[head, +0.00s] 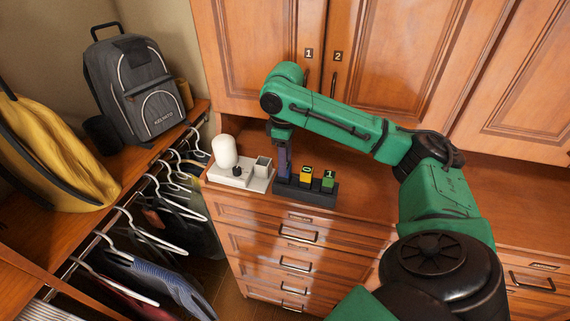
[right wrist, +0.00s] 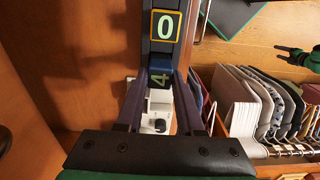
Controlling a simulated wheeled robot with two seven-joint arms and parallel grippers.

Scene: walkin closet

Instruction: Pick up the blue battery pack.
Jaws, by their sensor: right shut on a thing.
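The blue battery pack (right wrist: 159,74), marked 4, sits between the fingers of my right gripper (right wrist: 161,82) in the right wrist view. The fingers are shut on it. In the head view, my right gripper (head: 283,165) points down at the left end of a dark dock (head: 318,196), and its fingers mostly hide the blue pack. I cannot tell whether the pack is still seated in the dock. A small green and black gripper, my left one (right wrist: 288,54), shows at the right edge of the right wrist view, seemingly open. It is out of the head view.
A yellow pack (head: 306,175) marked 0 and a green pack (head: 328,180) marked 1 stand in the dock. A white base (head: 230,178) with a rounded white device (head: 224,151) is close on the left. Cabinet doors (head: 400,60) rise behind. Hangers and a grey backpack (head: 140,85) are left.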

